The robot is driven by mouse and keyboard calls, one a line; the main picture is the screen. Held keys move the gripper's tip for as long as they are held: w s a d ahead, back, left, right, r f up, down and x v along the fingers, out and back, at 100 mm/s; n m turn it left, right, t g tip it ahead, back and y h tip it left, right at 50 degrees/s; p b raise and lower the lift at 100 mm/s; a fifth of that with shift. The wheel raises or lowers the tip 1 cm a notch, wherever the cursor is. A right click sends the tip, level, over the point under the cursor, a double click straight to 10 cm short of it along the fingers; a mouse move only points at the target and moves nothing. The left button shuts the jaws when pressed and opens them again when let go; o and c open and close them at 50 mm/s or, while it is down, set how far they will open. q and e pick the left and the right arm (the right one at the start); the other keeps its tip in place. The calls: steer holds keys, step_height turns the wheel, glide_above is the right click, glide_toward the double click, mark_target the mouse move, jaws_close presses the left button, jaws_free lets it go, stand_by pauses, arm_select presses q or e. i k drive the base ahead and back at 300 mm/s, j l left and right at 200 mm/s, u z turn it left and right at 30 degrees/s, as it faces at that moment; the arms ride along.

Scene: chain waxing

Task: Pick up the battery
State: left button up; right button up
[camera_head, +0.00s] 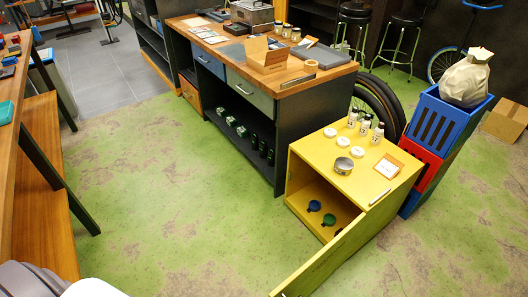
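I cannot make out anything that is clearly a battery. Small dark and green items (236,126) sit on the open shelf under the workbench, too small to identify. A yellow cabinet (310,165) stands at the right of the workbench with its door (335,255) swung open toward me. Inside it are a blue round item (314,206) and a green round item (329,220).
On the cabinet top are white bottles (364,126), white round pieces (357,152), a metal tin (344,165) and a card (388,167). The workbench (300,88) holds a cardboard box (268,57). A blue crate (440,122) stands right. Green floor (170,210) is clear in the middle.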

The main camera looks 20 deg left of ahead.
mark_target(263, 144)
steer(key=i+j+z, duration=0.1)
steer(key=j, duration=0.25)
steer(key=i+j, duration=0.15)
steer(key=j, duration=0.2)
steer(key=i+j+z, duration=0.15)
steer(key=j, duration=0.2)
steer(key=j+z, duration=0.1)
steer(key=j, duration=0.3)
